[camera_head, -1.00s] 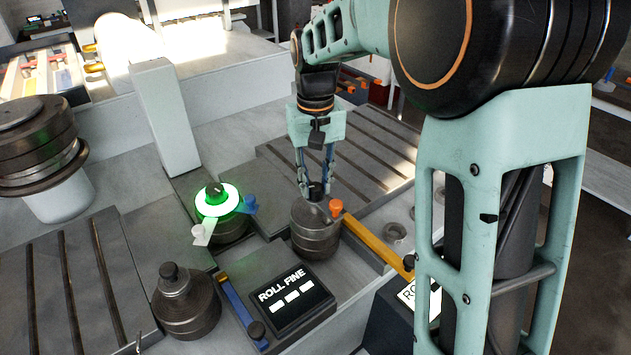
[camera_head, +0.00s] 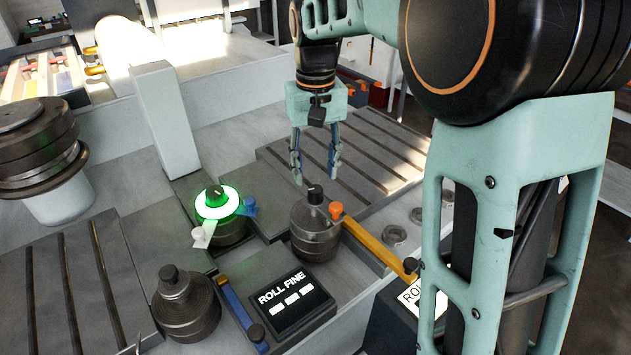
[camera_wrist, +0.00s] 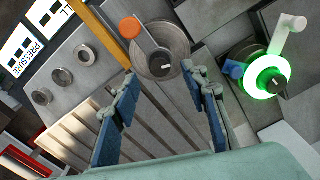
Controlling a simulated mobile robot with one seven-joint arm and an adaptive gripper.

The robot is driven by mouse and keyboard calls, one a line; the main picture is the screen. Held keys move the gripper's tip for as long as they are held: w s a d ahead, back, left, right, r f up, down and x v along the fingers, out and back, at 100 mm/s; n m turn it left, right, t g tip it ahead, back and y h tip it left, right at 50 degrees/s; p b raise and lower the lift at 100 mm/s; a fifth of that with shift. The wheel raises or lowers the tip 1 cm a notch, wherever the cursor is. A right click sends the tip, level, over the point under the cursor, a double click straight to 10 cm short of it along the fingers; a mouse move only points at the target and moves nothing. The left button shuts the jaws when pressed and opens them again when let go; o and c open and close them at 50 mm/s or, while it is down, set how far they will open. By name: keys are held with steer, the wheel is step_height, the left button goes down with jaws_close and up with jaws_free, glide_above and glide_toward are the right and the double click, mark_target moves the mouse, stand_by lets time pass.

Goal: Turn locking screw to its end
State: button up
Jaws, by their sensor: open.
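A dark metal cylinder (camera_head: 314,240) has a black screw knob (camera_head: 315,194) on top and an orange-tipped lever (camera_head: 336,208) at its side. The knob also shows in the wrist view (camera_wrist: 162,65), with a white mark. My gripper (camera_head: 315,178) is open and empty, just above and behind this knob, fingers apart and pointing down. A second knob (camera_head: 215,194) sits in a glowing green-white ring, with a blue handle (camera_head: 249,207) and a white handle (camera_head: 203,235). I cannot tell from the pictures which knob is the locking screw.
A third round post (camera_head: 186,308) stands at the lower left beside a blue bar (camera_head: 240,310). A ROLL FINE panel (camera_head: 285,292) lies at the front. A yellow bar (camera_head: 372,245) runs right from the cylinder. An upright grey block (camera_head: 163,120) stands behind the glowing ring.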

mark_target(316, 188)
step_height(316, 188, up, 7)
steer(key=shift+r, duration=0.2)
steer(key=shift+d, duration=0.1)
